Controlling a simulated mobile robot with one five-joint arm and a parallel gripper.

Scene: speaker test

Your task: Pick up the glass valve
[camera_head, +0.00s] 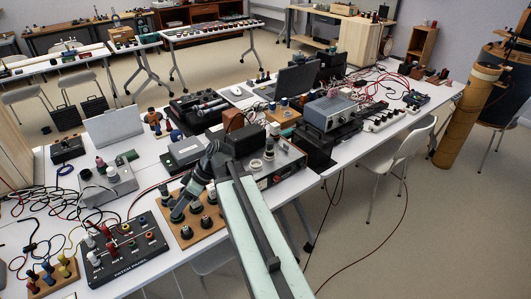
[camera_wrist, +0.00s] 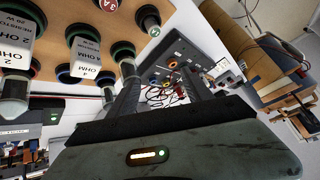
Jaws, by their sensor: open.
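My gripper (camera_head: 181,207) is over the wooden board (camera_head: 208,232) on the front bench, near its dark round parts. In the wrist view my gripper (camera_wrist: 160,82) is open, with nothing seen held between its two dark fingers. A clear or silvery cylinder with a green-ringed end (camera_wrist: 126,62) is close to the left finger; I cannot tell whether it touches or whether it is the glass valve. A pale upright part (camera_head: 270,147) stands on the grey instrument (camera_head: 278,178) in the head view; it is too small to identify.
A black patch panel (camera_head: 122,252) with coloured knobs lies left of the wooden board. White-labelled resistor parts (camera_wrist: 86,58) crowd the board in the wrist view. Loose cables (camera_head: 45,205) cover the bench's left side. A white chair (camera_head: 402,160) stands to the right on open floor.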

